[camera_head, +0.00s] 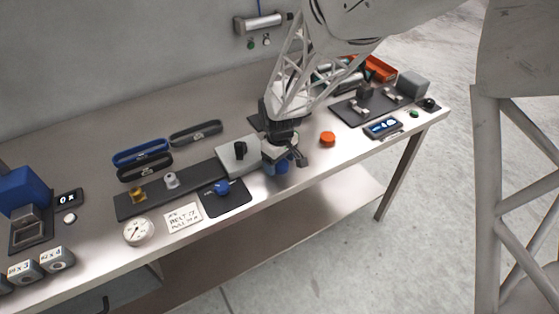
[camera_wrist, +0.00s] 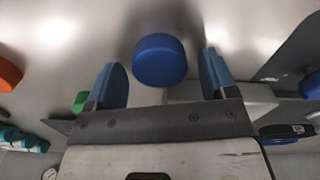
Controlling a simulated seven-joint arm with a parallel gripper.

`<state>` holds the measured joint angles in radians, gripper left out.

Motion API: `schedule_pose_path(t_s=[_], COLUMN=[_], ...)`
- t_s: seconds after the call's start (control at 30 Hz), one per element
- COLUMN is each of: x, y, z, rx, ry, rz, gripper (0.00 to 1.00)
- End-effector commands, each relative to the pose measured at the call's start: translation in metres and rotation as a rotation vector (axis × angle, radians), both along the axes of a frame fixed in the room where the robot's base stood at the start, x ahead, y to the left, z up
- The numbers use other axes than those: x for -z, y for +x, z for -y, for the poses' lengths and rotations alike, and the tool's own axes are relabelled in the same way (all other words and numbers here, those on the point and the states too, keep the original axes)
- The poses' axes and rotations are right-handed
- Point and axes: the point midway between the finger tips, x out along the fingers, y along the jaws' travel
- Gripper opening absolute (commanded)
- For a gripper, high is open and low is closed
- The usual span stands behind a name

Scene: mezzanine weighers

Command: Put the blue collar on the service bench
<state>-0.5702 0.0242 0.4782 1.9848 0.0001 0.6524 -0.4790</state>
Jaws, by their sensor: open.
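The blue collar (camera_wrist: 160,60) shows in the wrist view as a short, solid-looking blue cylinder. It stands on the bare top of the service bench (camera_head: 345,150). My gripper (camera_wrist: 163,76) is open, with one light-blue fingertip pad on each side of the collar and a visible gap to both. In the head view my gripper (camera_head: 284,158) is low over the front half of the bench. Some blue (camera_head: 281,169) shows beneath it there; I cannot tell how much is collar and how much is finger pad.
An orange cylinder (camera_head: 327,139) stands close by on the right. To the left are a grey block (camera_head: 238,156) and a dark mat (camera_head: 226,204) with a blue knobbed piece (camera_head: 222,187). A blue-screened device (camera_head: 383,128) lies further right. Bare bench shows around the orange cylinder.

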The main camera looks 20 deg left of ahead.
Motion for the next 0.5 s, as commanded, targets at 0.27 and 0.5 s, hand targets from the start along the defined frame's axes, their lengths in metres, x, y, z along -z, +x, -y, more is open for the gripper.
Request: schedule_pose_path(t_s=[0.27, 0.5], x=[-0.01, -0.039], y=[0.0, 0.0], z=[0.0, 0.0], rx=[0.0, 0.0], ry=[0.001, 0.001], rz=[0.0, 0.002], gripper=[0.78, 0.78])
